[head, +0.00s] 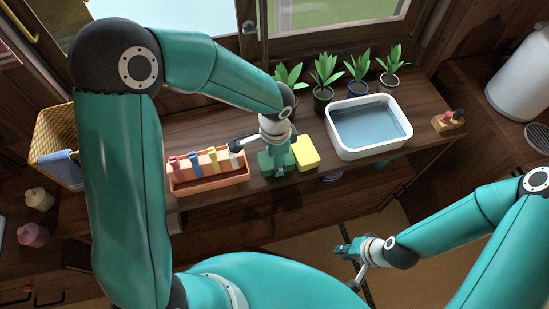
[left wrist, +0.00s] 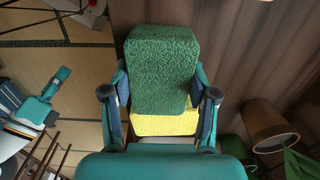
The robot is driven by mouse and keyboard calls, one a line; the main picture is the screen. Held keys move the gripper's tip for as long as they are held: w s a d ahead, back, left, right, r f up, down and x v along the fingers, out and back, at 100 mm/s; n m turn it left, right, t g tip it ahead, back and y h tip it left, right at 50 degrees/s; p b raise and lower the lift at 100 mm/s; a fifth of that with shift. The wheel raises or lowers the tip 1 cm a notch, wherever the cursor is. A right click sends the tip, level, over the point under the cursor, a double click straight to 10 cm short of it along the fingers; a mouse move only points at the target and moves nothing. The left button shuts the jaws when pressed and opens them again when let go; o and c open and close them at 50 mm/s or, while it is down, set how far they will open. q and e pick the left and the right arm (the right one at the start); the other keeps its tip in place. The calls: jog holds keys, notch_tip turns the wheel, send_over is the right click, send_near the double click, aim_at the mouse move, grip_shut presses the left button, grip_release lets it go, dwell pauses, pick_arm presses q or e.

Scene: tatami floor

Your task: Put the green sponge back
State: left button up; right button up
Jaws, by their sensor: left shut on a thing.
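The green sponge (left wrist: 160,68) shows large in the left wrist view, between the two fingers of my left gripper (left wrist: 160,100), which is shut on it. In the head view my left gripper (head: 275,160) points down at the shelf, just left of a yellow sponge (head: 306,152). The yellow sponge also shows partly behind the green one in the left wrist view (left wrist: 160,125). I cannot tell whether the green sponge touches the shelf. My right gripper (head: 350,258) is open and empty, low in front of the shelf.
A terracotta tray (head: 210,184) with several coloured items stands left of my left gripper. A white basin of water (head: 368,127) stands to the right. Several potted plants (head: 324,80) line the back. A wicker basket (head: 52,135) and a small wooden block (head: 448,121) stand at the sides.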

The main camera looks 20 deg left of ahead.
pick_arm(q)
jog(key=shift+f, duration=0.5)
jog(key=o, duration=1)
notch_tip(320, 180, up, 12)
jog(key=shift+s+r, duration=0.1)
jog(key=shift+a, duration=0.1)
